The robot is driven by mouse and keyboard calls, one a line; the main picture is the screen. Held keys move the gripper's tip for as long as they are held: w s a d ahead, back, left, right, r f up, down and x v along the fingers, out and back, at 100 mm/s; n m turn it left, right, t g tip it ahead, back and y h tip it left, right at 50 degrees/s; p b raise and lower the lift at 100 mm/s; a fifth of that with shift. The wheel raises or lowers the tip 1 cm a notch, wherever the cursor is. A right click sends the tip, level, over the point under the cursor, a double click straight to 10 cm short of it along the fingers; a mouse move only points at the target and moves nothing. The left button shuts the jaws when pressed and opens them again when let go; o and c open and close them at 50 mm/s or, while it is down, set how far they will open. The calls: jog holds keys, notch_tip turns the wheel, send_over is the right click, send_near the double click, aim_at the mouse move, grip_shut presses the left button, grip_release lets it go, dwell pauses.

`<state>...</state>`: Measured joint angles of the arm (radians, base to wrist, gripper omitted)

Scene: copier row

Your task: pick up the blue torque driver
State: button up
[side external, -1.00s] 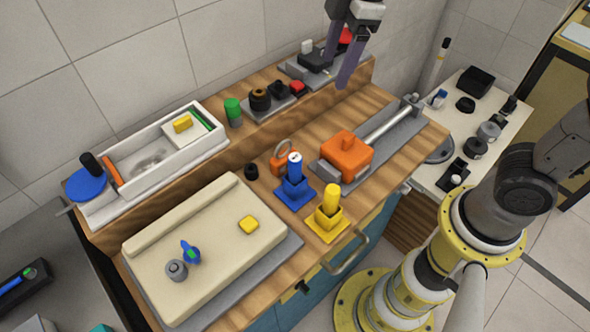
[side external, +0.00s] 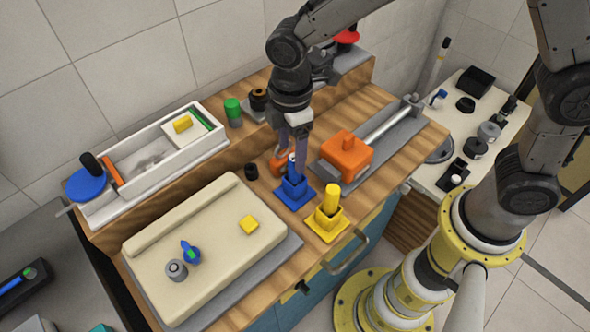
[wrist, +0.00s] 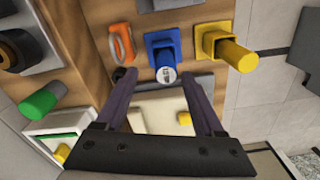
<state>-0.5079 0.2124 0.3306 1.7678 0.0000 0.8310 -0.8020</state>
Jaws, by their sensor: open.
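The blue torque driver (side external: 292,168) stands upright in a square blue holder (side external: 296,196) on the wooden bench. In the wrist view the driver (wrist: 165,72) shows end-on with a pale round cap, its holder (wrist: 162,44) behind it. My gripper (side external: 291,158) is open above the holder, its fingers pointing down near the driver's upper part and partly covering it. In the wrist view my gripper (wrist: 160,78) has one finger on each side of the driver, with a gap on both sides. I see no contact.
A yellow driver (side external: 331,198) in a yellow holder stands close on the right. An orange padlock-like object (side external: 281,163) is just behind the blue holder. An orange block (side external: 346,156) stands further right. A beige pad (side external: 205,245) fills the front left.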

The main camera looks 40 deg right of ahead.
aim_at(295, 175)
jog(key=shift+s+f, duration=0.2)
jog(key=shift+f, duration=1.15)
jog(key=shift+s+f, duration=0.2)
jog(key=shift+f, duration=1.15)
grip_shut()
